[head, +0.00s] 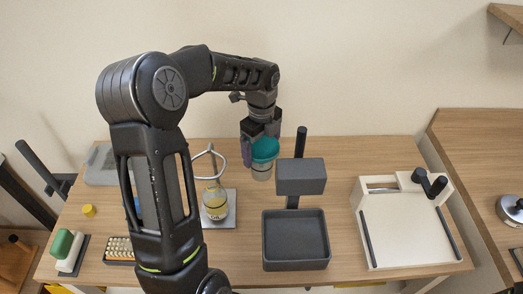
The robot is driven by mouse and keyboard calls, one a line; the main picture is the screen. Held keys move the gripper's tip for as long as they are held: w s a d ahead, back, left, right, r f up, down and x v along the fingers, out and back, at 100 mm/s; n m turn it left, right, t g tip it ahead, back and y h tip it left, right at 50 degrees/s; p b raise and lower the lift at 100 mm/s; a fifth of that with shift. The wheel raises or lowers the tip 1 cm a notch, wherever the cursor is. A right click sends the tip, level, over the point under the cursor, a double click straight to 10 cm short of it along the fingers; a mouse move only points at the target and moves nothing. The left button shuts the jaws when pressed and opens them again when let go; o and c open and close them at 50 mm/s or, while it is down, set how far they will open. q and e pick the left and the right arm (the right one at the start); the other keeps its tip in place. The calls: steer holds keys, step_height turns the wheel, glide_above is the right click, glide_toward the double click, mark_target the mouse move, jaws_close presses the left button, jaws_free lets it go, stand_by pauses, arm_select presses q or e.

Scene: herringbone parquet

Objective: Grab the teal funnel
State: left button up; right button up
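The teal funnel (264,149) is at the back middle of the table, with a pale, clear part (262,171) below it. I cannot tell whether that part is its spout or a separate vessel. My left gripper (260,139) reaches down over the funnel from above. Its fingers are apart, one at the funnel's left side and one at its upper right. Whether they touch or press on the funnel is not clear. My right gripper is not in view.
A dark grey bin with a raised block (301,176) and post stands close right of the funnel. A flask with yellow liquid (216,205) is front left, under a white hose. A white board device (406,226) is at the right. My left arm hides part of the table's left.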

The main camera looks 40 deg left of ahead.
arm_select(q)
steer(key=c, duration=0.5)
steer(key=shift+c, duration=0.2)
steer(key=shift+r+p, duration=0.4)
steer(key=shift+r, duration=0.1)
step_height(320, 180, up, 4)
steer(key=p, duration=0.3)
steer(key=shift+r, duration=2.5)
